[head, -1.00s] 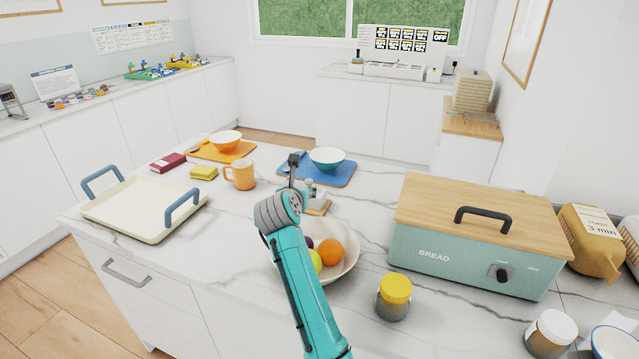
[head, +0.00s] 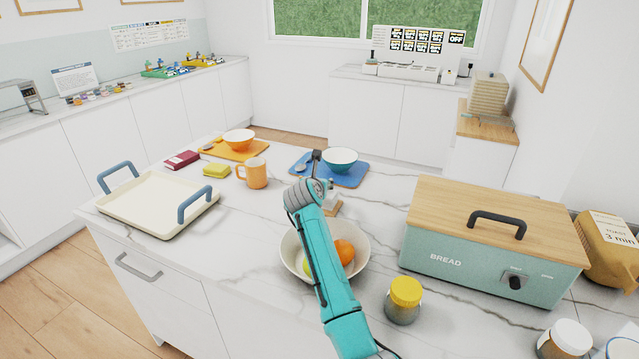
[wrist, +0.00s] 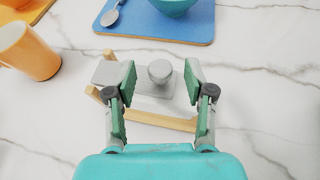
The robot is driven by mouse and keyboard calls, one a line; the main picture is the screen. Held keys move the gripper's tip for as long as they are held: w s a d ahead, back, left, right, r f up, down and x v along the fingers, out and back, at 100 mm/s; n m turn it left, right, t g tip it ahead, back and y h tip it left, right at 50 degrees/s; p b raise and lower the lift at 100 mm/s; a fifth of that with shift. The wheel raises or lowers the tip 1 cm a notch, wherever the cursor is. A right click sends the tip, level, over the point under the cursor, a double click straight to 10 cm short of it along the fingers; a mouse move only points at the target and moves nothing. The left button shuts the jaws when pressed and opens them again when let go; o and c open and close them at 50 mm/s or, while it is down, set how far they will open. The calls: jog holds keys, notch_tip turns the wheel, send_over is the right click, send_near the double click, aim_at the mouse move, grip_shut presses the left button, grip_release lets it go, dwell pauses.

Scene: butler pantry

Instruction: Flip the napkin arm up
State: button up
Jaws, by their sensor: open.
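The napkin holder shows in the wrist view as a wooden frame (wrist: 165,121) with a grey metal arm (wrist: 150,91) lying across it. A round grey knob (wrist: 160,71) stands up from the arm. My gripper (wrist: 158,72) is open and empty, one green-padded finger on each side of the knob. Gaps show between the knob and both pads; I cannot tell the exact height. In the head view the holder (head: 334,208) is mostly hidden behind my arm, and the fingers cannot be made out.
A blue board (head: 352,178) with a teal bowl (head: 340,159) and spoon lies just beyond the holder. An orange mug (head: 253,174) stands to the left. A fruit bowl (head: 293,243) is under my arm. The bread box (head: 440,263) stands to the right.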

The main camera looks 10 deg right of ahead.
jog(key=shift+c, duration=0.2)
grip_shut()
jog(key=shift+r, duration=0.1)
